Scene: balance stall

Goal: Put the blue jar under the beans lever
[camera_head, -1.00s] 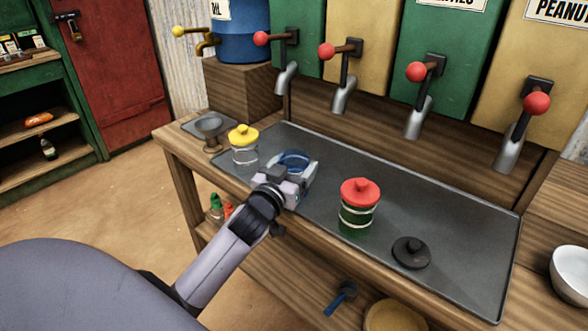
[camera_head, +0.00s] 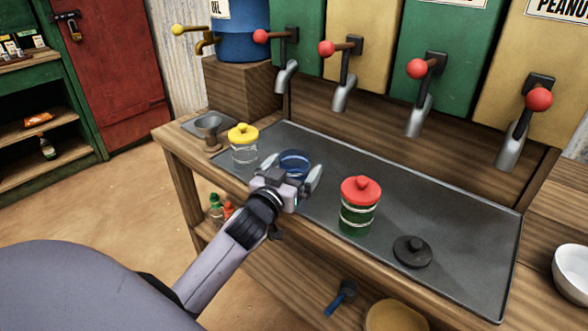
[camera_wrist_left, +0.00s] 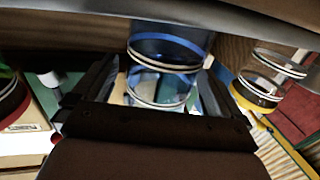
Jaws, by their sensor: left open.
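The blue jar (camera_head: 294,163) stands open-topped and upright on the dark metal tray (camera_head: 450,225), under the taps. It also shows in the left wrist view (camera_wrist_left: 165,62), between the fingers. My left gripper (camera_head: 291,177) is open, with its fingers on either side of the jar; I cannot tell whether they touch it. Several dispensers with red-knobbed levers stand behind the tray, including levers at the left (camera_head: 262,37) and middle (camera_head: 328,48). One label reads "PEANU"; no beans label is readable. My right gripper is not in view.
A yellow-lidded glass jar (camera_head: 244,144) stands just left of the blue jar. A red-lidded green jar (camera_head: 358,206) and a black lid (camera_head: 411,251) are to the right. A metal cup (camera_head: 211,128) is at the left end. The tray's back strip is clear.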

